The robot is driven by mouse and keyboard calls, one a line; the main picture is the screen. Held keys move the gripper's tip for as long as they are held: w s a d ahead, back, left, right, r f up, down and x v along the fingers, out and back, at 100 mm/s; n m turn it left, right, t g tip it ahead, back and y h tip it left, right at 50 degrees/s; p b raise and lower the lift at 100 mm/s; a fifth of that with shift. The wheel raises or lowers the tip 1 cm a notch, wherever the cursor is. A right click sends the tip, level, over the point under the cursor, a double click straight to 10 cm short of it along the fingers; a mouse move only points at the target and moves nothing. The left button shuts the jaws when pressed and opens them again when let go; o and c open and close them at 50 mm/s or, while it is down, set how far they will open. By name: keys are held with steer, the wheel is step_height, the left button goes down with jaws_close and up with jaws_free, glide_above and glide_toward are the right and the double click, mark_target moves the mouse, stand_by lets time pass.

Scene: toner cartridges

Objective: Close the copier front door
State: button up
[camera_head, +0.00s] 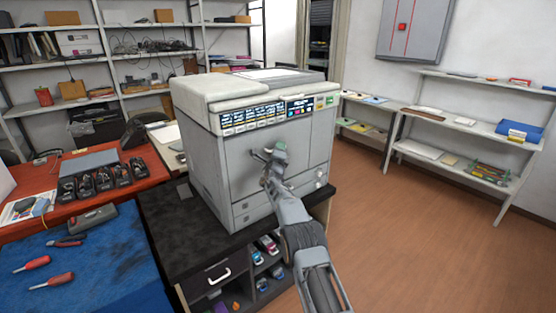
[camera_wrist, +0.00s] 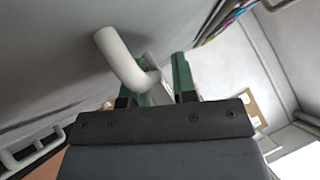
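The grey-white copier (camera_head: 228,155) stands on a dark-topped cabinet in the middle of the head view. Its front door (camera_head: 245,172) looks about flush with the body; my arm covers part of it, and I cannot tell whether a narrow gap remains. My gripper (camera_head: 270,153) is at the upper middle of the front. In the wrist view, its green fingers (camera_wrist: 158,82) stand apart. A pale curved handle (camera_wrist: 118,55) comes from the grey panel at upper left and ends around the space between the fingers. I cannot tell whether they touch it.
A control panel (camera_head: 268,113) runs above the door. The cabinet (camera_head: 205,283) below has a drawer and shelves with toner cartridges (camera_head: 268,245). A red table (camera_head: 140,178) and blue mat (camera_head: 110,270) lie left. Open floor (camera_head: 410,240) is right, before low wall shelves (camera_head: 465,125).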

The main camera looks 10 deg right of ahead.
steer(key=b+v, duration=0.4)
steer(key=v, duration=1)
steer(key=shift+w, duration=0.1)
